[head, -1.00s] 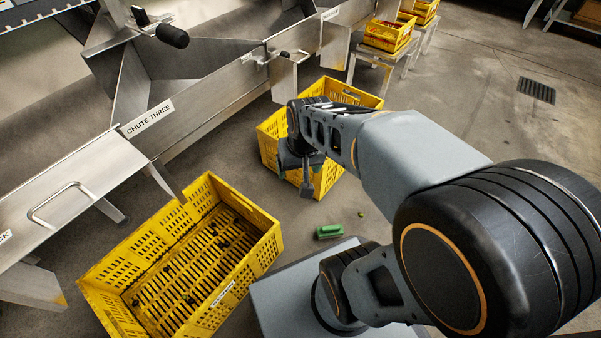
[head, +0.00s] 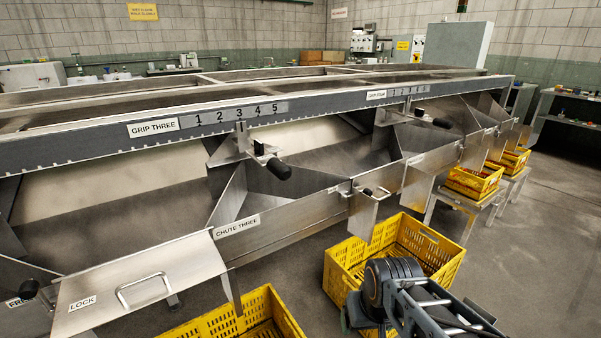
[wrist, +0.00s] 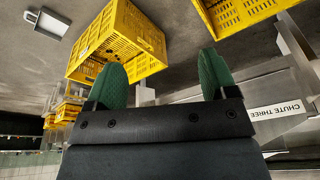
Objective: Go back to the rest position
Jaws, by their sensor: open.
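My gripper (wrist: 160,80) shows in the wrist view with its two green fingertips wide apart and nothing between them. In the head view only part of my arm shows at the lower right, in front of a yellow crate; the fingertips are not clear there. The wrist view is turned over, with the floor towards the top and the sizer at the right.
A yellow crate (head: 445,262) stands on the floor behind my arm, and another yellow crate (head: 287,322) is at the bottom edge. The steel sizer with chute three (head: 240,228) runs along the left.

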